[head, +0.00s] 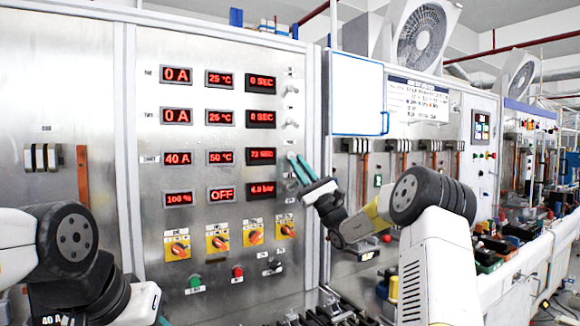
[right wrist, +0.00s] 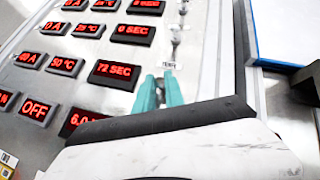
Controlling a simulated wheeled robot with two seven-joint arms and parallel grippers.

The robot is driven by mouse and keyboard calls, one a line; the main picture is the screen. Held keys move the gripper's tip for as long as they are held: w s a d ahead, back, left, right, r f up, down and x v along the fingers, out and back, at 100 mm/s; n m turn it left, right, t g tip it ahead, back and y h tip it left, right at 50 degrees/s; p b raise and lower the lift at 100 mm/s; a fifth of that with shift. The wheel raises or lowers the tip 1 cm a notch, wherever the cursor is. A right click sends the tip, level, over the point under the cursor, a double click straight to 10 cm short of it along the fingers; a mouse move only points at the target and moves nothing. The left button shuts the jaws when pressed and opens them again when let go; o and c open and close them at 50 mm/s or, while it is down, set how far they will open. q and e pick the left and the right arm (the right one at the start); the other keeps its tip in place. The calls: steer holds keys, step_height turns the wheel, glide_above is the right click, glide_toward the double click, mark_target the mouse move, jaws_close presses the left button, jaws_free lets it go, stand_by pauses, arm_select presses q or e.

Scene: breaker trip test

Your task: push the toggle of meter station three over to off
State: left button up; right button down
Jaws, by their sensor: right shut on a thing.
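My right gripper (head: 298,168) reaches the metal panel from the right, its teal fingers closed together at the row-three toggle position. In the right wrist view its fingertips (right wrist: 160,88) sit just below a small label. The toggle of meter station three is hidden by the fingers, so its tilt cannot be told. The row-three displays read 40 A (head: 178,158), 50 °C (head: 221,157) and 72 SEC (head: 261,156). Of my left gripper only a teal bit (head: 163,320) shows at the bottom edge.
The toggles of row one (head: 291,89) and row two (head: 291,123) stand just above my right fingers. Yellow rotary switches (head: 217,240) and push buttons (head: 237,273) lie lower on the panel. A white board (head: 357,95) is on the cabinet to the right.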

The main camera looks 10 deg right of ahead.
steer(key=shift+d, duration=0.1)
steer(key=c, duration=1.4)
jaws_free()
steer(key=shift+c, duration=0.2)
steer(key=shift+f, duration=0.1)
steer(key=v, duration=0.7)
steer(key=shift+s+d+f, duration=0.15)
steer(key=shift+s+f, duration=0.05)
steer(key=shift+f, duration=0.05)
